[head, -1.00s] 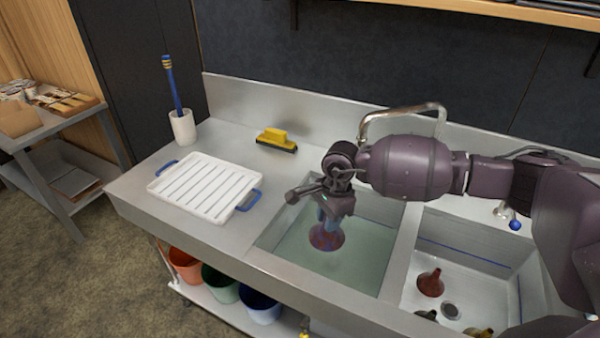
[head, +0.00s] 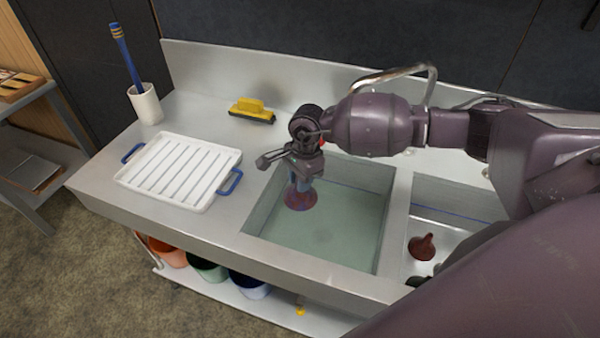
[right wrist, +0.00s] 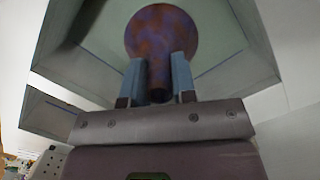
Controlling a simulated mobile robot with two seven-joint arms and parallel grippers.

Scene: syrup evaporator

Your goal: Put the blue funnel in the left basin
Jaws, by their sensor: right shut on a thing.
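The funnel (head: 300,202), mottled blue and reddish brown, hangs wide end down over the left part of the left basin (head: 355,202). My right gripper (head: 301,184) is shut on its narrow stem. In the right wrist view the two blue-grey fingers (right wrist: 158,78) close on the stem from both sides, and the funnel's wide mouth (right wrist: 161,28) points away into the basin. The left basin holds clear greenish liquid. I cannot tell whether the funnel's rim touches it. My left gripper is not in view.
The right basin (head: 465,210) holds a dark red funnel (head: 422,247) and a dark item partly hidden by my arm. Left of the basins are a white ribbed tray (head: 180,172), a yellow brush (head: 252,109) and a white cup (head: 146,104). A faucet (head: 430,85) arches behind.

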